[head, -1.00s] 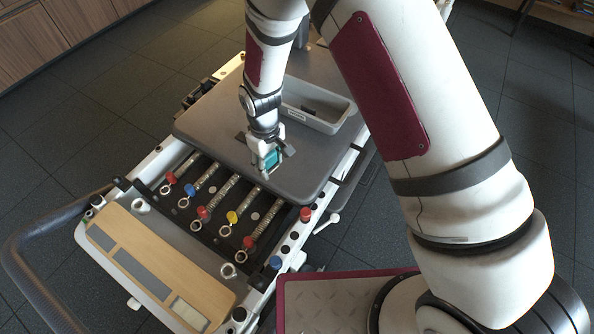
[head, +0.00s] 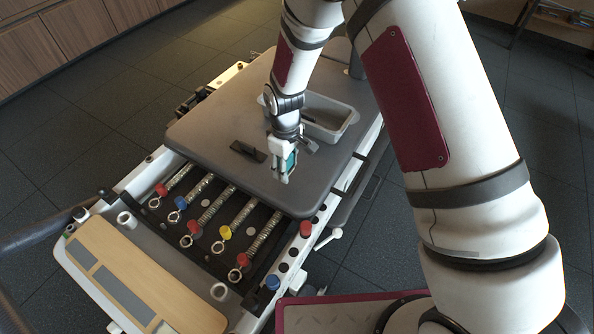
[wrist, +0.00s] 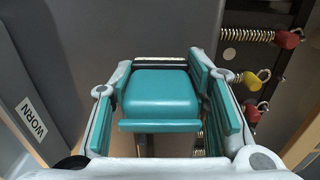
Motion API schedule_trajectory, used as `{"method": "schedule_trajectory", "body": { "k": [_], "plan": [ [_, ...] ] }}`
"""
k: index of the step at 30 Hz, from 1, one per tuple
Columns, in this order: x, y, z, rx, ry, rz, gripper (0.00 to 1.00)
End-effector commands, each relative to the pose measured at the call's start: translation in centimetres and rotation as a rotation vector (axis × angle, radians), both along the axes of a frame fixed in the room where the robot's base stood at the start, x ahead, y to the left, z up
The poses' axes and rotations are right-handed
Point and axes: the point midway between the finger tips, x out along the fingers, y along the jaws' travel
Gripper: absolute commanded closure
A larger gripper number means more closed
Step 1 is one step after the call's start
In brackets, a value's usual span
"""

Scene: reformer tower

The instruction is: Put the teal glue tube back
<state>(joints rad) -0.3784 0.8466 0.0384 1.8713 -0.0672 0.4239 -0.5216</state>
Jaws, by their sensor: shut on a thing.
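My gripper (head: 284,167) is over the front part of the grey padded platform, in front of the grey tray, pointing down. It is shut on a teal, block-like thing (head: 291,159), which I take to be the glue tube. In the wrist view the teal glue tube (wrist: 160,95) sits between both fingers, seen nearly end on, with a dark and pale strip behind it. The fingers also have teal inner faces. I cannot tell whether the tube touches the platform. A grey tray (head: 350,122) stands behind my gripper.
The grey platform (head: 215,125) is mostly bare. A small dark part (head: 248,151) lies on it left of my gripper. In front are several springs with coloured knobs, including a yellow one (head: 225,232), and a wooden board (head: 140,275).

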Motion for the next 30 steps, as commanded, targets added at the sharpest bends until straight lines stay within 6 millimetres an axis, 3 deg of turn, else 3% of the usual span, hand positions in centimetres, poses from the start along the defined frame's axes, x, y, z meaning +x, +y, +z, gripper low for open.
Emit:
{"method": "schedule_trajectory", "body": {
  "k": [12, 18, 30],
  "plan": [
    [1.8, -3.0, -0.8, 0.0, 0.0, -0.001, 0.83],
    [1.7, -2.8, -3.8, 0.001, 0.001, 0.001, 0.83],
    [1.7, -2.8, -4.2, 0.001, -0.001, 0.0, 0.83]
  ]
}}
